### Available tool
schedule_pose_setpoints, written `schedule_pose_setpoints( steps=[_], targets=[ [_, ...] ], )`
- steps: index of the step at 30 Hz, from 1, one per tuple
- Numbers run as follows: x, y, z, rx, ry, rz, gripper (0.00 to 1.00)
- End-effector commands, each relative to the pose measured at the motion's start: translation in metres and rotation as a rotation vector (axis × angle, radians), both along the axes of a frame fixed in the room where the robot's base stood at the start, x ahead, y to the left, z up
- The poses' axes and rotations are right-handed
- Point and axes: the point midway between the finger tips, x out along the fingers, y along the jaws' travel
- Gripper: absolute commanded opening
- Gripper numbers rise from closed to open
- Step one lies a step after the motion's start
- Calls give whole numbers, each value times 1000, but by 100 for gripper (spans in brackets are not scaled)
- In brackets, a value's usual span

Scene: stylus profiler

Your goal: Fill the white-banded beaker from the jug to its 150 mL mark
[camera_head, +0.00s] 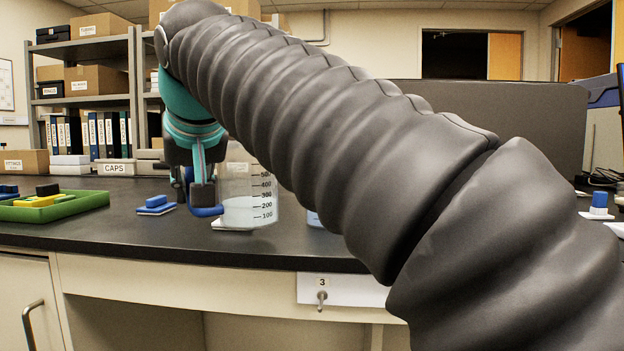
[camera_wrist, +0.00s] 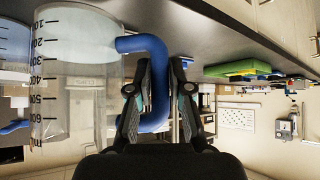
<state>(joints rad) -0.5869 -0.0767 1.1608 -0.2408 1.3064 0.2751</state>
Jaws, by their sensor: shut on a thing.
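A clear graduated jug (camera_head: 262,190) with a blue handle stands upright at the counter's front, with pale liquid up to about its 200 mark. My gripper (camera_head: 203,192) is shut on the blue handle, at the jug's left. In the wrist view, which is upside down, the jug (camera_wrist: 85,95) fills the left part and my fingers (camera_wrist: 158,95) close around the handle. A second clear graduated vessel (camera_wrist: 12,62) is cut off at that view's left edge. My arm hides much of the counter in the head view.
A white mat (camera_head: 228,226) lies under the jug; whether they touch is unclear. A blue piece on a white tile (camera_head: 155,205) and a green tray (camera_head: 60,210) are to the left. A pale blue item (camera_head: 313,218) peeks out beside my arm. A grey panel (camera_head: 530,130) stands behind.

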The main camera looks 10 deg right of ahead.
Motion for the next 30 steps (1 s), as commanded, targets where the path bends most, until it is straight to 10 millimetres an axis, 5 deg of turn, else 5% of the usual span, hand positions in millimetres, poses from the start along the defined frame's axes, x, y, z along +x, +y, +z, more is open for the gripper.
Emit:
schedule_pose_setpoints(
  steps=[18, 30],
  targets=[
    [0, 0, 52, 2, -1, 0, 0],
    [0, 0, 50, 2, -1, 0, 0]
  ],
)
